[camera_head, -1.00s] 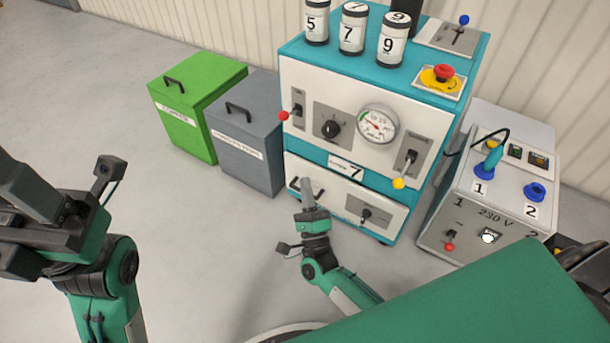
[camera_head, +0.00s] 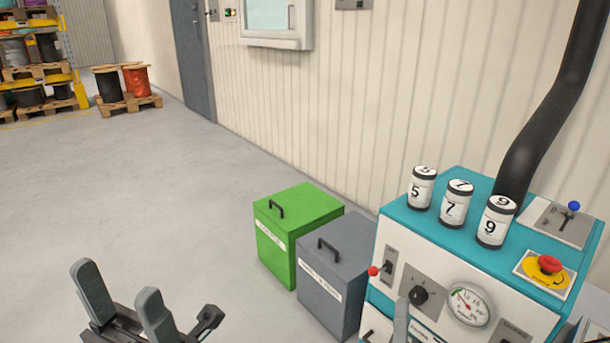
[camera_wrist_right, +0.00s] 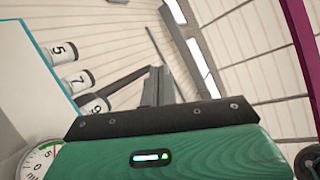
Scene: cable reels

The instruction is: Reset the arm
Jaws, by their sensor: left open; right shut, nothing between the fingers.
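My left gripper (camera_head: 117,281) is at the lower left of the head view. Its two grey fingers point up and stand apart, with nothing between them. Only the tip of my right gripper (camera_head: 402,312) shows at the bottom of the head view, in front of the teal and white machine (camera_head: 447,274). The right wrist view shows the right gripper (camera_wrist_right: 160,78) with its dark fingers together and nothing held. Most of the right arm is out of the head view.
A green bin (camera_head: 295,230) and a grey bin (camera_head: 337,272) stand left of the machine. Numbered canisters, such as canister 7 (camera_head: 456,207), stand on its top. Cable reels (camera_head: 124,84) on a pallet are far back. The floor at left is clear.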

